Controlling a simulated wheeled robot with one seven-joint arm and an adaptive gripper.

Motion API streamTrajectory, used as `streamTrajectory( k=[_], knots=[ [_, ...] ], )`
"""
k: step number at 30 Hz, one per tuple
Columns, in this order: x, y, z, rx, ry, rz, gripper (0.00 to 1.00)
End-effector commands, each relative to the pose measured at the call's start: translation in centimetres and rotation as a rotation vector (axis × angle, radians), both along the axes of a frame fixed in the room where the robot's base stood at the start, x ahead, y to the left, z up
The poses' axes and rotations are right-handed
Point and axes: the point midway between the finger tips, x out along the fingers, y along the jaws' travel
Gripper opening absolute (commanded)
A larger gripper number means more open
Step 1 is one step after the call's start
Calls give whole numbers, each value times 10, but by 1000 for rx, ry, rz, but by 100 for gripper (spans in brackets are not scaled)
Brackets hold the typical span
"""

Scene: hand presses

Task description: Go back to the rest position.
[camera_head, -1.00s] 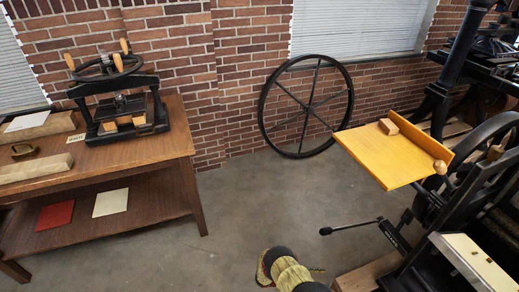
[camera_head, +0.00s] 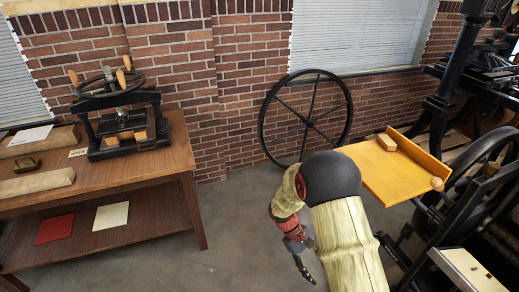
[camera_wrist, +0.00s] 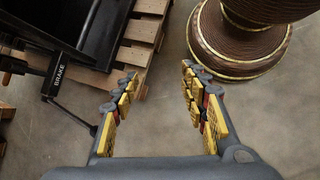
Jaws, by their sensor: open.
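My gripper (camera_head: 304,262) hangs from my bent arm at the lower middle of the head view, over the bare floor between the wooden table and the large press. In the wrist view, my gripper (camera_wrist: 160,105) has its two yellow-padded fingers spread apart. Only grey floor shows between them, so it holds nothing. It is clear of every object in both views.
A wooden table (camera_head: 150,165) with a small hand press (camera_head: 121,118) stands at left. A large wheel (camera_head: 305,117) leans on the brick wall. A yellow board (camera_head: 385,170) on the large press is close to my arm. A pallet (camera_wrist: 138,45) lies near the press.

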Motion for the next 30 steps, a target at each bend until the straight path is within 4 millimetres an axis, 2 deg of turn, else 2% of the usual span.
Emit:
streamTrajectory(
  k=[1, 3, 12, 21, 30],
  knots=[
    [-5, 3, 23, 26, -39, -35, 44],
    [-14, 8, 47, 59, -80, -82, 44],
    [-56, 23, 144, 197, -269, -266, 44],
    [-106, 31, 225, 325, -454, -408, 44],
    [-157, 32, 290, 436, -639, -492, 44]
  ],
)
